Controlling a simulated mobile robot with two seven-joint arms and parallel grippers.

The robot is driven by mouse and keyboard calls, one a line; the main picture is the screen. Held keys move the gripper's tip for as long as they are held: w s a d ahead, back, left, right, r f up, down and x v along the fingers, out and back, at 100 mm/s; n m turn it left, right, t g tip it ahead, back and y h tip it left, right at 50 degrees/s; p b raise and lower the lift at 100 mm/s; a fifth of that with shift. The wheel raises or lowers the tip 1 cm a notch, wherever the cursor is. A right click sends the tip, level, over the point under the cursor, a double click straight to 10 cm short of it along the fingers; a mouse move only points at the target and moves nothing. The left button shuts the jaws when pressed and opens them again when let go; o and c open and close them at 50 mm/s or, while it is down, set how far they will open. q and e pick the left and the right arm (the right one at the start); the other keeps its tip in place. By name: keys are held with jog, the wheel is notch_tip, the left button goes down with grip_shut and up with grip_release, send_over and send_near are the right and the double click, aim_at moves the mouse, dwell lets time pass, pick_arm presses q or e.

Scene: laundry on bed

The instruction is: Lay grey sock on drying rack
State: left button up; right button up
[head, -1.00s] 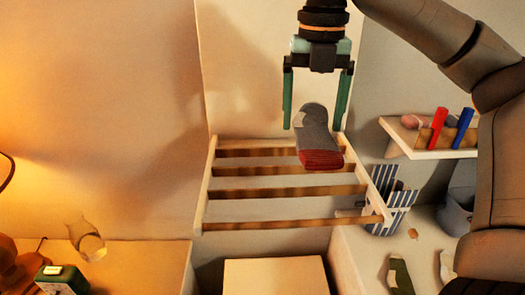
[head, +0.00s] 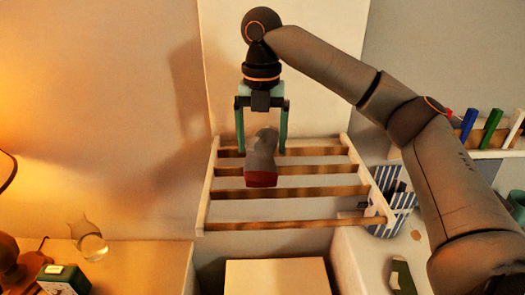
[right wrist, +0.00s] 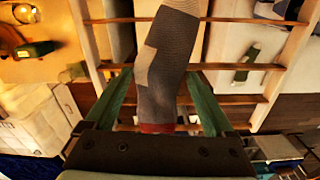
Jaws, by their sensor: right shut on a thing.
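The grey sock (head: 262,150), with a dark red end, hangs between the fingers of my right gripper (head: 261,148). In the right wrist view the sock (right wrist: 160,75) shows a lighter patch and lies between the two green fingers (right wrist: 160,105). The wooden drying rack (head: 325,191) has several slats and fixes against the wall. The sock is in front of the rack's back slats, left of its middle; whether it touches them I cannot tell. My left gripper is not in view.
A striped container (head: 383,190) stands right of the rack. A shelf at the right holds coloured cylinders (head: 491,128). A glass vase (head: 88,240) and a small green clock (head: 62,279) stand on the left table. The rack's right and front slats are bare.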

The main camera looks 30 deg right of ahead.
aim_at(263, 145)
jog(key=shift+f, duration=1.3)
jog(key=shift+s, duration=0.1)
jog(key=o, duration=1)
jog(key=shift+f, duration=0.1)
notch_tip(263, 145, up, 12)
jog(key=shift+r, duration=0.15)
